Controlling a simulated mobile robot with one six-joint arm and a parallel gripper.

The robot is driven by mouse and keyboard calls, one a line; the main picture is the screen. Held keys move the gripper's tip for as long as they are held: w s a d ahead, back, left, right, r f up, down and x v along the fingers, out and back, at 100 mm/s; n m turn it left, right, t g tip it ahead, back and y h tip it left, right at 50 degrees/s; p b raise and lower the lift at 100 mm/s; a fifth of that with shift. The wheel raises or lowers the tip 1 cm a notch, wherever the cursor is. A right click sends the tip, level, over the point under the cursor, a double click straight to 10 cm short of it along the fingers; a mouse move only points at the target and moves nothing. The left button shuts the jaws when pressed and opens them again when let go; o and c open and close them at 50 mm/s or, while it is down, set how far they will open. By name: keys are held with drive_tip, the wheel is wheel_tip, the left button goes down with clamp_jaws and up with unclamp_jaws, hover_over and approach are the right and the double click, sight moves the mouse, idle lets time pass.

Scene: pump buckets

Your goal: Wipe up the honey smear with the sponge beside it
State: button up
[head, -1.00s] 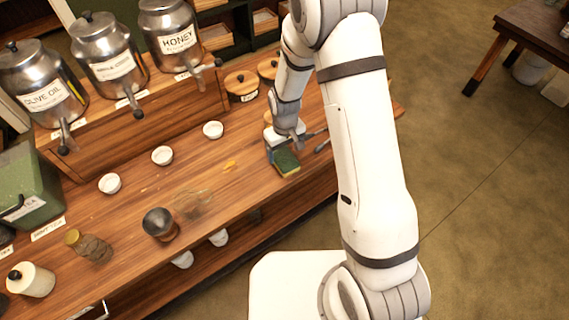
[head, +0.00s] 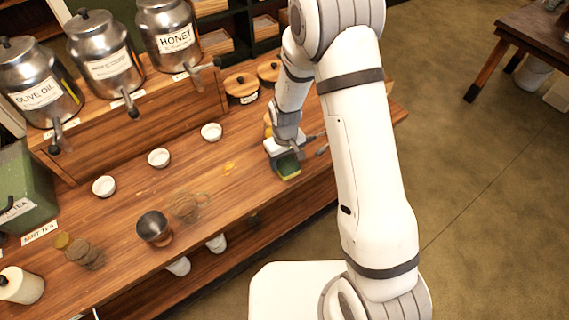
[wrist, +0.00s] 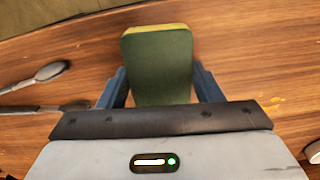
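The honey smear (head: 229,168) is a small orange-yellow patch on the wooden counter. It also shows as small drops at the right in the wrist view (wrist: 277,101). The sponge (head: 289,170), green on top with a yellow edge, is right of the smear in the head view. In the wrist view the sponge (wrist: 158,65) sits between the two blue fingers of my gripper (wrist: 160,86), with no clear gap on either side. My gripper looks shut on it. Whether the sponge touches the counter is hard to see.
Dark utensils (wrist: 45,88) lie beside my gripper. White bowls (head: 159,158) stand behind the smear, and a dark-topped cup (head: 154,228) and a glass jug (head: 187,206) stand to its left. Metal dispensers (head: 168,40) line the back. The counter around the smear is clear.

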sight(285, 161)
drive_tip(key=c, duration=0.4)
drive_tip(key=shift+r+p, duration=1.35)
drive_tip(key=shift+r, duration=1.15)
